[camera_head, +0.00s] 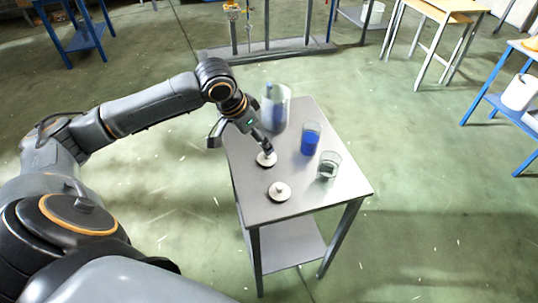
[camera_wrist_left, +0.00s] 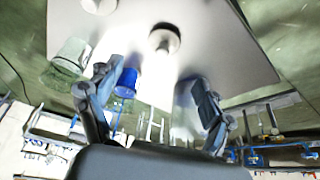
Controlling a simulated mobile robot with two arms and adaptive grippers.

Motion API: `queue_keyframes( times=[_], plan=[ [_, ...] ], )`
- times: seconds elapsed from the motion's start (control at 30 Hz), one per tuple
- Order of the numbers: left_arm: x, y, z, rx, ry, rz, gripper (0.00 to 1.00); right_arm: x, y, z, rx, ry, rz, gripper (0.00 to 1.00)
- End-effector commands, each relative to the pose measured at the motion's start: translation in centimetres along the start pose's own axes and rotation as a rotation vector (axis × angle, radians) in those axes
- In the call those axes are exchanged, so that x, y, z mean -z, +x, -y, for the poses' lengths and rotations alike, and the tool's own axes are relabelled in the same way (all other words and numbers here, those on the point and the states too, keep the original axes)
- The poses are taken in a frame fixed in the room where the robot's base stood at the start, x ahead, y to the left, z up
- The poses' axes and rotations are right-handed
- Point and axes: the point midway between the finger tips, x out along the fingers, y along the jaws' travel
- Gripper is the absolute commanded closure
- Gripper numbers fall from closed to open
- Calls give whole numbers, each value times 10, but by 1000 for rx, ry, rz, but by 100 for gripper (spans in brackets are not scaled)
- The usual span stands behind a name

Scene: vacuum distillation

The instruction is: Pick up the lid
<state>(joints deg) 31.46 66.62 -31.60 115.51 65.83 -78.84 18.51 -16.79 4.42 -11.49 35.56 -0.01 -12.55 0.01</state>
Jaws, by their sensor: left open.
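Two round white lids with small knobs lie on the small metal table (camera_head: 300,205). The farther lid (camera_head: 266,161) is right by the fingertips of my left gripper (camera_head: 266,146). The nearer lid (camera_head: 279,192) lies closer to the front edge, apart from the gripper. In the left wrist view my left gripper (camera_wrist_left: 156,76) is open and empty, its fingers spread. One lid (camera_wrist_left: 163,42) lies beyond the gap between the fingertips, and the other lid (camera_wrist_left: 99,5) is cut off at the top edge. I cannot tell whether a finger touches the lid. My right gripper is not in view.
A beaker of blue liquid (camera_head: 310,139) and a clear beaker (camera_head: 328,167) stand right of the lids. A large clear vessel (camera_head: 275,108) with something blue stands behind, close to my gripper. The table's front right is bare.

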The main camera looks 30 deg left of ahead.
Motion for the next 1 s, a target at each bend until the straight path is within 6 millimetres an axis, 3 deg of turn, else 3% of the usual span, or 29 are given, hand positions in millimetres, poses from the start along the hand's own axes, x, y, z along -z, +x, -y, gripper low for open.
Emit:
queue_keyframes(
  times=[0.03,0.17,0.27,0.57,0.73,1.0],
  plan=[
    [0,12,-1,-3,0,0,19,-14,0,2,3,0,20,60],
    [0,32,0,-2,0,-1,19,-30,0,5,6,0,45,60],
    [0,40,0,0,1,-1,19,-28,0,4,5,1,41,60],
    [2,73,4,-1,0,1,19,7,-2,-1,-1,1,-13,60],
    [2,92,4,0,2,-1,19,3,-1,-1,-2,1,-7,60],
    [1,94,4,1,3,-1,19,-10,-2,-2,-2,0,15,60]
  ],
)
